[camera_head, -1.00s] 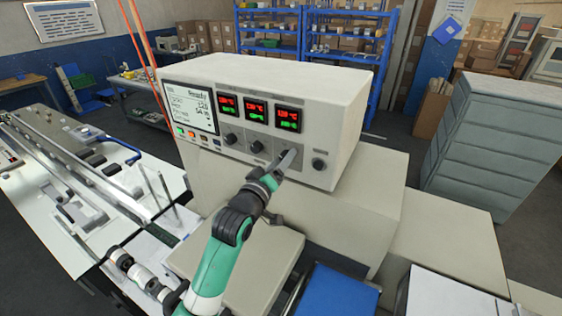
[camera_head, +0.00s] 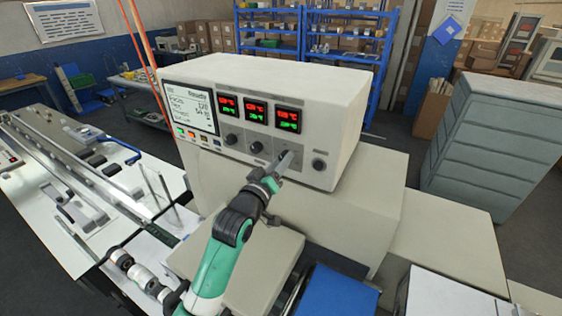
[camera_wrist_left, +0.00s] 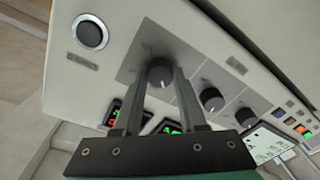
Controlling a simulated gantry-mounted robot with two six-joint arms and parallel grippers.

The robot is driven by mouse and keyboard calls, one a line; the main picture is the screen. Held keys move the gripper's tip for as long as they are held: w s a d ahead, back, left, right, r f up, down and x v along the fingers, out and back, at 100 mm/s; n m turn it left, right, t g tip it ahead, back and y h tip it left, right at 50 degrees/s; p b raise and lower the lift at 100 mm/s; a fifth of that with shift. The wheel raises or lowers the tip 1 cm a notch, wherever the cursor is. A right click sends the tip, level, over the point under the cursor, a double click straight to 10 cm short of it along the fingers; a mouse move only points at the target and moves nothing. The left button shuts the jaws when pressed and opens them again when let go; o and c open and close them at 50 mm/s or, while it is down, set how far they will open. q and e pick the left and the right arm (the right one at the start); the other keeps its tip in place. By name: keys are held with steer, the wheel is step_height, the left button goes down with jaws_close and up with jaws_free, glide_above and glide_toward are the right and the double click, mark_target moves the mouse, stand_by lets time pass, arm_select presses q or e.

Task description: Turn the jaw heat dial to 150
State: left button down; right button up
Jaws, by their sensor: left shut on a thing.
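The control box (camera_head: 290,85) has a row of three black dials under three red-and-green displays. My left gripper (camera_head: 287,158) reaches up to the rightmost dial and covers it in the head view. In the left wrist view, this dial (camera_wrist_left: 160,72), with a white pointer line, sits between the fingertips of my left gripper (camera_wrist_left: 161,75), which is shut on it. The dial's label and scale are too small to read. The display (camera_head: 289,119) above it shows a red and a green number, too blurred to read surely. My right gripper is not in view.
The other two dials (camera_head: 231,139) (camera_head: 257,147) are to the left of the held one. A round button (camera_head: 319,164) is to its right. A status screen (camera_head: 189,106) and small coloured buttons are at the box's left. A grey cabinet (camera_head: 490,145) stands right.

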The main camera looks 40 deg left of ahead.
arm_select(q)
steer(key=m+b, duration=0.1)
steer(key=m, duration=0.9)
steer(key=m+t+h+b, duration=0.1)
steer(key=m, duration=0.9)
steer(key=shift+f+m+h, duration=0.2)
steer(key=shift+m+h, duration=0.1)
steer(key=shift+m, duration=0.1)
steer(key=shift+c, duration=2.3)
jaws_free()
steer(key=v, duration=1.1)
steer(key=shift+s, duration=0.35)
